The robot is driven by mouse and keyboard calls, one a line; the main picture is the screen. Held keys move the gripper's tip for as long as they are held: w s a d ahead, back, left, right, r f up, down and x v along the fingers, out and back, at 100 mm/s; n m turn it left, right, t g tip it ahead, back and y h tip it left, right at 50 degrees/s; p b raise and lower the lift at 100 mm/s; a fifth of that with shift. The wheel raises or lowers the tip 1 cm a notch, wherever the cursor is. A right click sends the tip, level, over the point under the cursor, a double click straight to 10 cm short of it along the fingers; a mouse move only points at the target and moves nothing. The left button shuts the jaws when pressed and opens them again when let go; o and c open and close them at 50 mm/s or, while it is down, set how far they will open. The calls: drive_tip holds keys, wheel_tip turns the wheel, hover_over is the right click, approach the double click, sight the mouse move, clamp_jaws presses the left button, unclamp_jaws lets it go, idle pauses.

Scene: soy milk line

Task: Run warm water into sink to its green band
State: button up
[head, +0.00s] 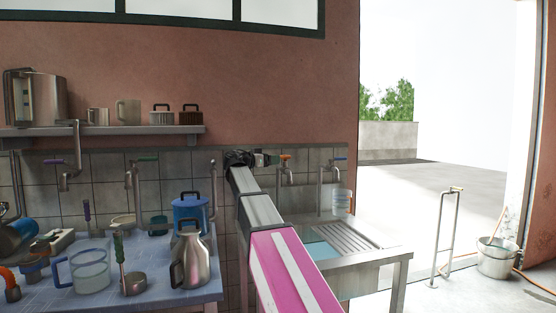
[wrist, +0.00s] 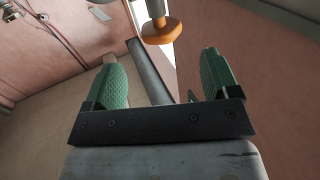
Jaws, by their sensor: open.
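The sink (head: 372,256) is a metal basin with a ribbed drainboard on its right. A pale blue patch shows inside it; I cannot tell whether that is water. No green band can be made out, and my arm hides part of the basin. Above it are a tap with an orange handle (head: 285,157) and a tap with a blue handle (head: 338,158). My gripper (head: 266,158) is just left of the orange handle. In the wrist view, my gripper (wrist: 159,72) has its green pads wide apart and empty. The orange knob (wrist: 161,31) lies ahead, beyond the pads.
A clear bluish container (head: 341,203) is below the blue-handled tap. On the left, a blue tiled counter (head: 190,295) holds a steel jug (head: 191,262), a blue pot (head: 190,216) and a clear pitcher (head: 90,270). A shelf (head: 110,131) hangs above.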

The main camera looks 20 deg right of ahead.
drive_tip(key=shift+v, duration=1.1)
idle(0.5)
